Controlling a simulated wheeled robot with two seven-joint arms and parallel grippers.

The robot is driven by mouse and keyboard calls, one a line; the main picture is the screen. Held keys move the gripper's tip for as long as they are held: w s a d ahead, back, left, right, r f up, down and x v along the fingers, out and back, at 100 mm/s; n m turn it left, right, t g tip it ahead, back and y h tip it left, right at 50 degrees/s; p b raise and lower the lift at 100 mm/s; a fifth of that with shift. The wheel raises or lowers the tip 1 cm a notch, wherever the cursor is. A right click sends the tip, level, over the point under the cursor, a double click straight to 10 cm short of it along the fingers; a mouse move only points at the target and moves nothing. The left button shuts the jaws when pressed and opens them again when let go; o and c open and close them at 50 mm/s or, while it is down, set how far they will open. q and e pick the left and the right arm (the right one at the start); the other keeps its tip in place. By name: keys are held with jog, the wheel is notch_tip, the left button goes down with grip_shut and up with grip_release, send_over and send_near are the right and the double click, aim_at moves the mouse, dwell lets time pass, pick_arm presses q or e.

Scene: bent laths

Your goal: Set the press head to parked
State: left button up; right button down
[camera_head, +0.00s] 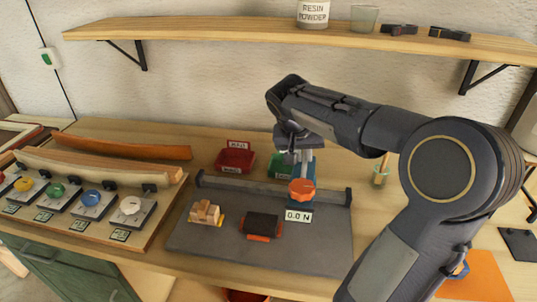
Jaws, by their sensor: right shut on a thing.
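The press (309,168) stands at the back of a grey mat (205,237). It has a blue body, a pale metal upright, an orange round part low at its front and a "0.0 N" display (298,216). My right gripper (297,152) reaches down from above and is shut on the upper part of the press. The wrist hides much of the grip and the top of the press, so I cannot tell the head's exact setting. My left gripper is not in view.
A wooden block piece (205,212) and a dark block on an orange base (261,225) lie on the mat. Red (235,158) and green (277,165) bins stand behind. A dial board (90,200) fills the left. A shelf (230,30) runs above.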

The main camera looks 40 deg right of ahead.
jog(key=s+d, duration=0.6)
jog(key=s, duration=0.1)
jog(key=shift+b, duration=0.35)
jog(key=shift+s+d, duration=0.1)
jog(key=c, duration=1.5)
grip_release()
jog(key=shift+s+d, duration=0.1)
jog(key=shift+o, duration=0.2)
jog(key=shift+r, duration=0.1)
jog(key=v, duration=0.7)
jog(key=shift+a+r, duration=0.25)
jog(key=shift+r, duration=0.05)
